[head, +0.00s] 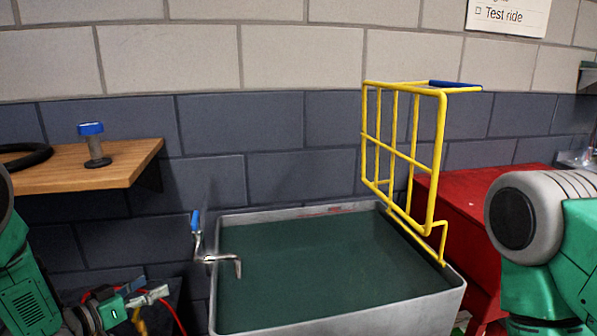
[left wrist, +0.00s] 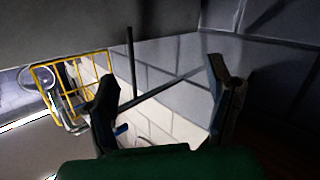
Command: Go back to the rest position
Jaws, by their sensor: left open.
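My left arm comes in at the lower left of the head view, with its green and dark end (head: 108,308) low by the left edge. In the left wrist view my left gripper (left wrist: 165,92) has its two dark fingers spread wide, with nothing held between them. My right arm's grey and green links stand at the right edge of the head view. The right gripper is out of view.
A grey tub (head: 340,325) with dark green contents fills the middle. A yellow wire rack (head: 412,160) stands at its right side; a red cabinet (head: 470,205) is behind. A wooden shelf (head: 80,170) holds a blue-topped part (head: 95,145). A tap (head: 215,259) sits at the tub's left.

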